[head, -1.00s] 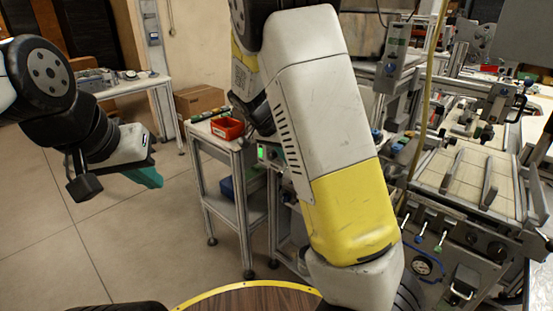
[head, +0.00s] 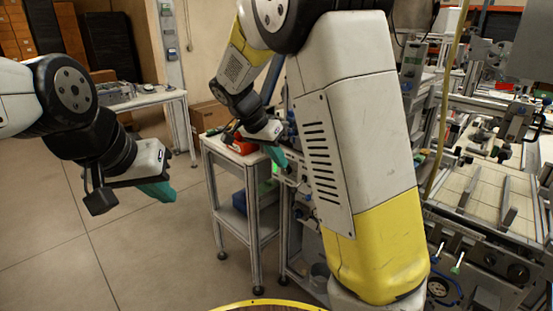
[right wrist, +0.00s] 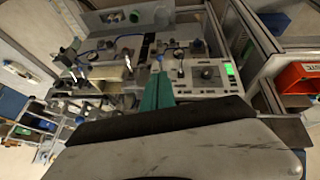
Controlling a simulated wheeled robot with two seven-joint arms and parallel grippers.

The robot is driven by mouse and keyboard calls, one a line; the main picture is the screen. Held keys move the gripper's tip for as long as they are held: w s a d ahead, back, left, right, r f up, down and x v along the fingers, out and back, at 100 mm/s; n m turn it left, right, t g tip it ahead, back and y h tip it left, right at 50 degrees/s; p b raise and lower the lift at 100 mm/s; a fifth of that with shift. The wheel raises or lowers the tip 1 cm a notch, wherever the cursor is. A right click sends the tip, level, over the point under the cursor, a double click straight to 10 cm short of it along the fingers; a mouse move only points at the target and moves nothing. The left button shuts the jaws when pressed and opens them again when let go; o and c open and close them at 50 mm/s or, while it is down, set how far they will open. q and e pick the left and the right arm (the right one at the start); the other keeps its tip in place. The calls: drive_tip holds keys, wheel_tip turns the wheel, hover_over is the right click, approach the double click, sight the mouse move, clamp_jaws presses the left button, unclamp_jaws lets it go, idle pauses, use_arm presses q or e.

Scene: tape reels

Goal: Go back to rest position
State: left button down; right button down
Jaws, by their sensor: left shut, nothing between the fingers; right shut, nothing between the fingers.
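My left gripper (head: 156,190) hangs over bare floor at the left of the head view, with its teal fingers shut and empty. My right gripper (head: 277,155) shows beyond my large white and yellow right arm, in front of the cart and the machine. Its teal fingers (right wrist: 157,92) are together and empty in the right wrist view, pointing toward the machine's control panel. My right arm hides much of the middle of the head view.
A grey cart (head: 232,158) with a red bin (head: 240,145) stands close to my right gripper. The bin also shows in the right wrist view (right wrist: 303,78). The tape machine (head: 480,195) fills the right side. Floor (head: 60,230) is free at the left.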

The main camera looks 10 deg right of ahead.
drive_tip(key=s+d+r+n+t+y, duration=0.1)
drive_tip(key=s+r+n+y, duration=0.1)
drive_tip(key=s, duration=0.5)
drive_tip(key=s+d+r+n+t+y, duration=0.1)
drive_tip(key=s+d+r+n+y, duration=0.1)
drive_tip(key=s, duration=0.6)
drive_tip(key=s+d+r+n+t+y, duration=0.1)
drive_tip(key=s+r+n+t+y, duration=0.1)
drive_tip(key=s+n, duration=0.3)
drive_tip(key=shift+s+d+r+n+y, duration=0.45)
drive_tip(key=shift+s+y, duration=0.35)
drive_tip(key=shift+s, duration=0.45)
